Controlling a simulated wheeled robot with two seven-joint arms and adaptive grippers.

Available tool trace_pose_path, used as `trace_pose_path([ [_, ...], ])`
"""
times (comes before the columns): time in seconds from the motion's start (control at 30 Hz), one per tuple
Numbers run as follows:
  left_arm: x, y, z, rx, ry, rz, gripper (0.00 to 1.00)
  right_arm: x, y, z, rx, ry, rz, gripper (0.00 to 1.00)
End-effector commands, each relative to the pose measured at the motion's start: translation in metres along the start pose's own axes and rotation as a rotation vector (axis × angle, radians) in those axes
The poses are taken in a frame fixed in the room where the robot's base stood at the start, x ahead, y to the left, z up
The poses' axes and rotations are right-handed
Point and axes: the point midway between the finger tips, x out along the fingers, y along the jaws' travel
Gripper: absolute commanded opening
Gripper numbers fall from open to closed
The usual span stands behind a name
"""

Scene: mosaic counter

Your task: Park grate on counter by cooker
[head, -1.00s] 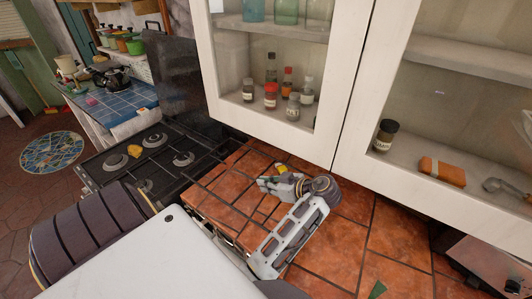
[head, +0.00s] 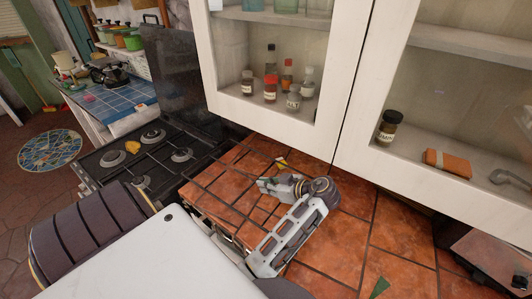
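A dark, thin-barred grate (head: 228,181) shows over the terracotta-tiled counter (head: 348,240), just right of the cooker (head: 140,158). Its bars look dark like the tile joints, so I cannot tell whether it lies flat or is slightly raised. My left gripper (head: 268,174) is at the grate's right side, low over the tiles, with its fingers pointing left. Its fingertips overlap the bars in the picture. I cannot tell whether they are closed on a bar. My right gripper is out of view.
A glass-fronted wall cabinet (head: 340,75) with bottles hangs close above the counter. A yellow item (head: 132,147) sits on the cooker. Blue-tiled worktop (head: 120,98) lies beyond it. Bare tiles extend right of my gripper, with a green shard (head: 380,287).

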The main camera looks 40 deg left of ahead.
Motion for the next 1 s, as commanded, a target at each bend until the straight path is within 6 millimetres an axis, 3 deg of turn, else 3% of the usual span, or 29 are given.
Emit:
trace_pose_path([
  [0.63, 0.016, 0.001, 0.029, -0.002, 0.003, 0.001, 0.00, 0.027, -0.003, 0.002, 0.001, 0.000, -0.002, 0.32],
  [1.0, 0.017, 0.001, 0.032, -0.002, 0.002, 0.001, 0.00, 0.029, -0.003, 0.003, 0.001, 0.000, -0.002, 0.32],
])
